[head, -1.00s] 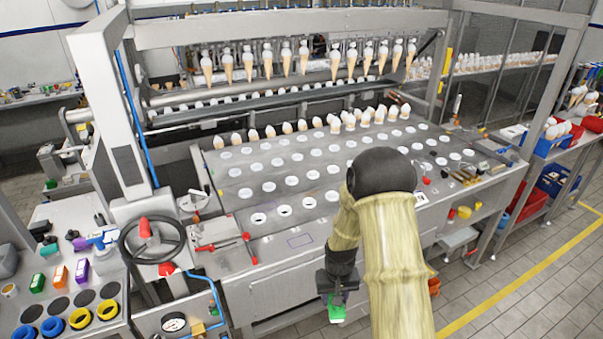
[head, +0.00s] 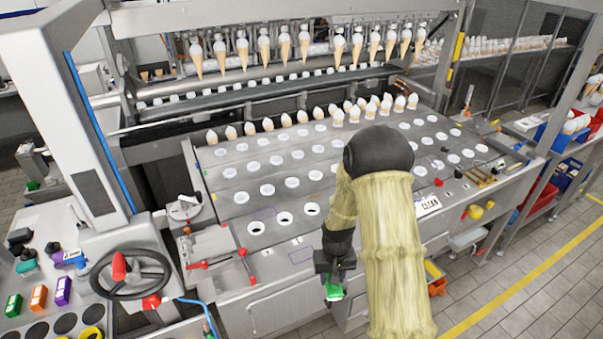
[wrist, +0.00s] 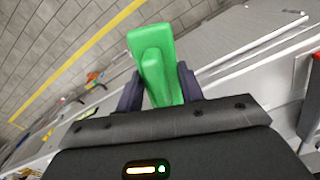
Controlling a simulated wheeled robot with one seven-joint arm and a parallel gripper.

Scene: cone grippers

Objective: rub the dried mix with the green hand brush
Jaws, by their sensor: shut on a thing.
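My gripper (head: 332,276) is shut on the green hand brush (head: 334,292), in front of the machine's front edge. In the wrist view the green brush (wrist: 155,65) sticks out between the two dark fingers, its bristles hidden from sight. The steel plate (head: 240,200) with rows of round holes lies beyond the gripper, apart from the brush. I cannot make out the dried mix in either view. A thin purple outline (head: 300,254) shows on the plate's front part.
Several cones (head: 300,117) stand in the plate's back rows, and more hang above. A handwheel (head: 130,275) and a red-handled clamp (head: 215,257) are at the left. A "CLEAN" label (head: 428,206) is right of my arm. Open floor (head: 510,290) lies at the right.

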